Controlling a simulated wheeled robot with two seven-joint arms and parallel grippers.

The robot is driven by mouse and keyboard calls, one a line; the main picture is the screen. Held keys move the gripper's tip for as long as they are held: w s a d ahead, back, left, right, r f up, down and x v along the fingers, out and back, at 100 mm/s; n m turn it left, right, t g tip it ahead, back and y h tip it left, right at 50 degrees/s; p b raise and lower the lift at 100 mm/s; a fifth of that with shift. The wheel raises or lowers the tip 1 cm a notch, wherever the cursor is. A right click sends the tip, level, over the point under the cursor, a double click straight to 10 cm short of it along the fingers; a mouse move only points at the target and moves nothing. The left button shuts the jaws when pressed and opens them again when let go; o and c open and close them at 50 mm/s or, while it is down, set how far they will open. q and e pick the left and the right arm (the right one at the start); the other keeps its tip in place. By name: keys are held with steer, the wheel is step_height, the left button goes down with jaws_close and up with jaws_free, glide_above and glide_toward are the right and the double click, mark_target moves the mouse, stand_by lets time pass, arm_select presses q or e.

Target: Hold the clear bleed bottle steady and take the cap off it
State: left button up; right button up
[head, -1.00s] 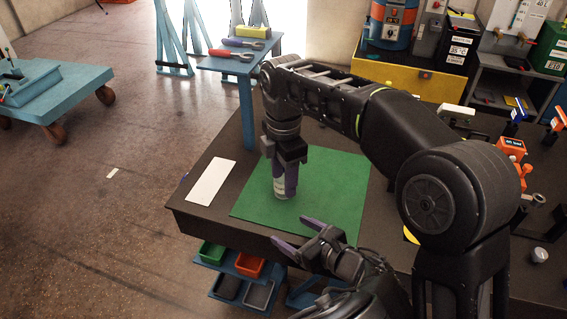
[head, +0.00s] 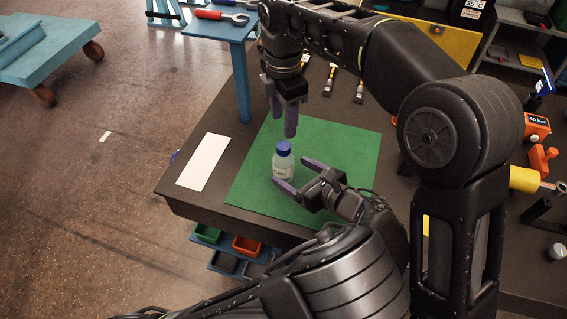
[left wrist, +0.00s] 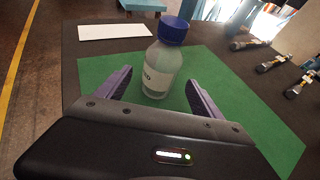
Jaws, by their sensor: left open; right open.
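The clear bleed bottle (head: 283,167) stands upright on the green mat (head: 330,150), with its blue cap (head: 283,148) on. In the left wrist view the bottle (left wrist: 161,72) and its cap (left wrist: 173,31) show beyond and between the fingertips. My left gripper (head: 299,176) is open, its fingers level with the bottle's lower body and pointing at it; I see no grip on it. My right gripper (head: 283,120) is above and a little behind the bottle, pointing down, clear of the cap and empty.
A white sheet (head: 203,162) lies left of the mat on the dark bench (head: 240,128). A blue stand (head: 225,30) with wrenches is behind. Orange and yellow items (head: 537,126) sit at the right. The mat around the bottle is clear.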

mark_target(277, 163)
arm_select(q)
steer(key=shift+x, duration=3.8)
steer(key=shift+c, duration=0.4)
jaws_close()
